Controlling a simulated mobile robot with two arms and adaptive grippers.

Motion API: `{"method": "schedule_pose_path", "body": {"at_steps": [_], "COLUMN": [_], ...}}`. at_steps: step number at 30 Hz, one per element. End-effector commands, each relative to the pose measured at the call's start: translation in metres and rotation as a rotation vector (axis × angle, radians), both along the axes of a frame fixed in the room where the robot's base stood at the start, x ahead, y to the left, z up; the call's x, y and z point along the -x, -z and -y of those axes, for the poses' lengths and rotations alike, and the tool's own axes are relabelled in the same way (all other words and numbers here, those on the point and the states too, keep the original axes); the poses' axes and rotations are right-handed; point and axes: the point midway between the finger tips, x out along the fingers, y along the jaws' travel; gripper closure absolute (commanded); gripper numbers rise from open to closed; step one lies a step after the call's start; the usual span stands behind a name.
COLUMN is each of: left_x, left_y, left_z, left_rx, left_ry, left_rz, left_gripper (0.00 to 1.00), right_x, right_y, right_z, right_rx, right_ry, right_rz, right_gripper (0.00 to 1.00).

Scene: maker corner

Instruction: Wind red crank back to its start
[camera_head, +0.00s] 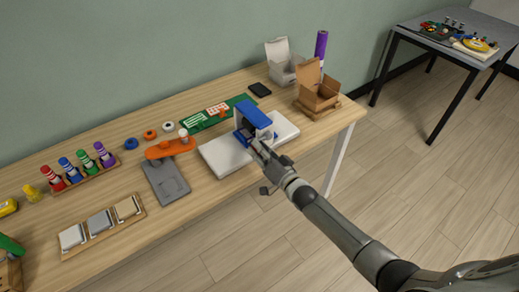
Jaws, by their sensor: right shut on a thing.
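A blue and white device (255,112) stands upright on a white base (225,154) near the right part of the table. My right gripper (260,150) is at the near side of this device, low down, and is shut on a part there. That part is mostly hidden by the fingers; I take it to be the red crank, but its red colour and angle cannot be made out. My left gripper is not in view.
An orange tool (165,149) with a pale knob and a grey plate (166,181) are left of the base. Behind lie a green mat (242,99) and a black phone-like slab (260,89). An open cardboard box (318,98) stands at the right end.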

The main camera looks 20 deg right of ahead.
Motion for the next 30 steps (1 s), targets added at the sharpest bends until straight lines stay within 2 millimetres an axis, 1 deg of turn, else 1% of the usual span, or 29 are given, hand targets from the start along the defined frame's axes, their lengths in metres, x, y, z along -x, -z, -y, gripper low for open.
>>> {"method": "schedule_pose_path", "body": {"at_steps": [1, 3, 10, 21, 30], "left_x": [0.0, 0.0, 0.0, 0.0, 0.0], "left_y": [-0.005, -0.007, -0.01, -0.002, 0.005], "left_z": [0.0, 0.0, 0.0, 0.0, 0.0], "left_rx": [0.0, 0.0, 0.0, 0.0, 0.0], "left_ry": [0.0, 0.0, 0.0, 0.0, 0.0], "left_rz": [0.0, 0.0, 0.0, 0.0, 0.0], "left_gripper": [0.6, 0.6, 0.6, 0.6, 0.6], "right_x": [0.0, 0.0, -0.002, -0.006, -0.009], "right_y": [-0.006, -0.01, -0.023, -0.038, -0.045], "right_z": [0.001, 0.001, 0.006, 0.016, 0.023], "right_rx": [-0.041, -0.105, -0.31, -0.608, -0.759], "right_ry": [-0.001, 0.0, -0.001, -0.001, 0.0], "right_rz": [-0.015, -0.037, -0.11, -0.218, -0.272], "right_gripper": [1.0, 1.0, 1.0, 1.0, 1.0]}}
